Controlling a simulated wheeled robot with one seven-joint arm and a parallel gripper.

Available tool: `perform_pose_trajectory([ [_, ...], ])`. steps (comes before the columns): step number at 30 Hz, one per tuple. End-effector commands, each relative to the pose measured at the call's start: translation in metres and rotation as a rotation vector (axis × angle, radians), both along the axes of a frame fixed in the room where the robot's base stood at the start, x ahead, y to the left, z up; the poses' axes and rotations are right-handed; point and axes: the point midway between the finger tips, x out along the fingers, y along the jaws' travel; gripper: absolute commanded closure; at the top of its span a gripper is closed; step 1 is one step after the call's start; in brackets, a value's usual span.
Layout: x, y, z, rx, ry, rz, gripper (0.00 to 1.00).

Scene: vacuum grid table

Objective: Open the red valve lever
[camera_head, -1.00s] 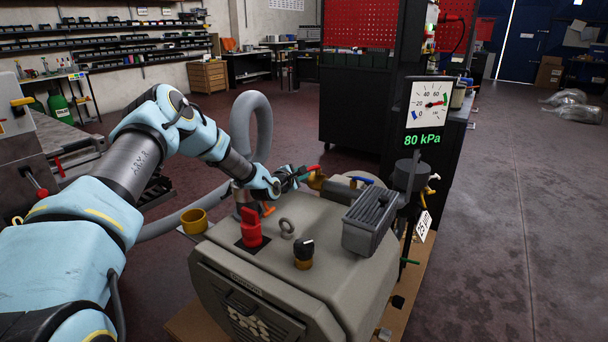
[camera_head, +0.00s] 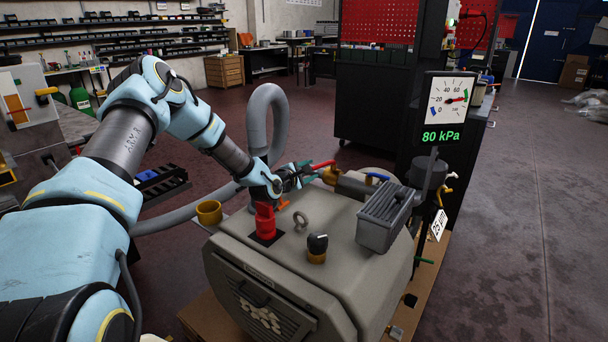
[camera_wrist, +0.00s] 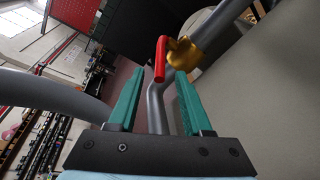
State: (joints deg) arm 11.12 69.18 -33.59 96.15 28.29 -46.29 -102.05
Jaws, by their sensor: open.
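The red valve lever (camera_head: 323,164) sticks out from a brass valve (camera_head: 330,176) on the pump's pipework. In the wrist view the lever (camera_wrist: 160,58) is a bent red bar beside the brass valve body (camera_wrist: 183,53). My gripper (camera_wrist: 160,105) is open, its two green fingers apart. The lever lies just beyond the fingertips, in line with the gap, and I see nothing clasped. In the head view my gripper (camera_head: 301,174) is just left of the lever.
The grey pump housing (camera_head: 290,255) fills the space below my gripper, with a red knob (camera_head: 265,220), a lifting eye and a black knob on top. A thick grey hose (camera_head: 268,105) loops behind my wrist. A blue-handled valve (camera_head: 378,177) is to the right. Open floor lies further right.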

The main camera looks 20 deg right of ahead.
Motion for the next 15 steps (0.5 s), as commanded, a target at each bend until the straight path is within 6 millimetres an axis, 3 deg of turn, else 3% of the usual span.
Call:
perform_pose_trajectory([
  [6,-0.017,0.027,0.007,0.0,0.0,0.001,0.51],
  [15,-0.022,0.034,0.009,-0.001,-0.001,0.001,0.51],
])
